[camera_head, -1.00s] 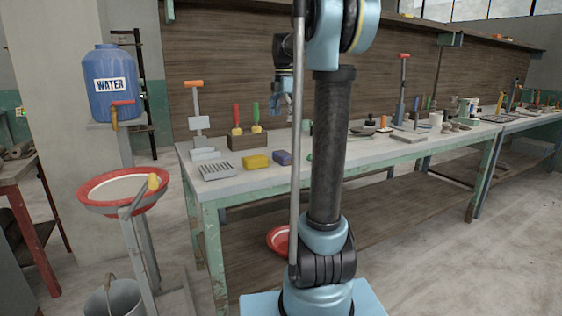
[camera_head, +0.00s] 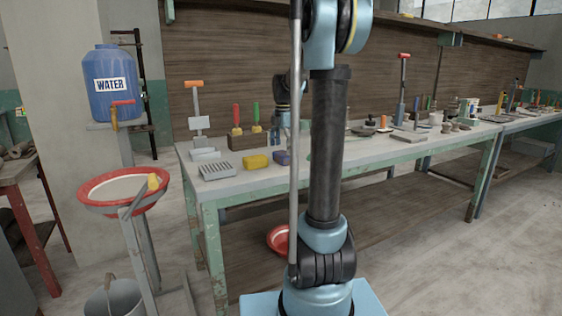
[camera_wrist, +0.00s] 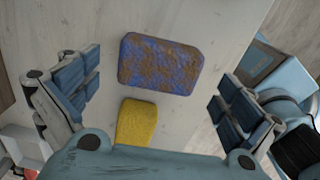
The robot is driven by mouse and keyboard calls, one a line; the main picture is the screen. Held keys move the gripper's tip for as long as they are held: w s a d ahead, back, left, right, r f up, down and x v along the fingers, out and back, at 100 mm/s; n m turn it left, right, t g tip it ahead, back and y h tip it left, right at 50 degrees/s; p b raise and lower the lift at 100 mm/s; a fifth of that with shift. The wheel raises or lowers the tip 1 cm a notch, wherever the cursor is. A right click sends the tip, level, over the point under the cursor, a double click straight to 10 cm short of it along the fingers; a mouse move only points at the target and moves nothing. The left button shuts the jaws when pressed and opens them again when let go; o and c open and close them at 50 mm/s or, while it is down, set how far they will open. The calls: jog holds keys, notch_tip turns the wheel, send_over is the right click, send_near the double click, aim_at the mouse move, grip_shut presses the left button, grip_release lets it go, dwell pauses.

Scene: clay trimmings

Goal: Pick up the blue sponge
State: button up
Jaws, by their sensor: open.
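The blue sponge (camera_head: 282,158), blue with brown smears, lies on the workbench just right of the yellow sponge. In the wrist view the blue sponge (camera_wrist: 160,63) lies flat on the pale bench top, ahead of my gripper (camera_wrist: 155,95). My gripper is open, with one finger on each side and a wide gap between them. The blue sponge lies between the lines of the fingers, toward the far side, and neither finger appears to touch it. In the head view my gripper is partly hidden behind my own arm.
The yellow sponge (camera_head: 256,161) sits close beside the blue one; it also shows in the wrist view (camera_wrist: 137,122). A grey slotted block (camera_head: 217,171) lies farther left. A wooden holder (camera_head: 247,141) with brushes stands behind. Several tools crowd the bench to the right.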

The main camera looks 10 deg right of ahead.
aim_at(283, 153)
jog(key=shift+f, duration=1.35)
jog(key=c, duration=0.9)
jog(key=shift+r, duration=0.1)
notch_tip(283, 153, up, 18)
jog(key=shift+f, duration=0.1)
jog(key=shift+o, duration=0.5)
jog(key=shift+c, duration=0.9)
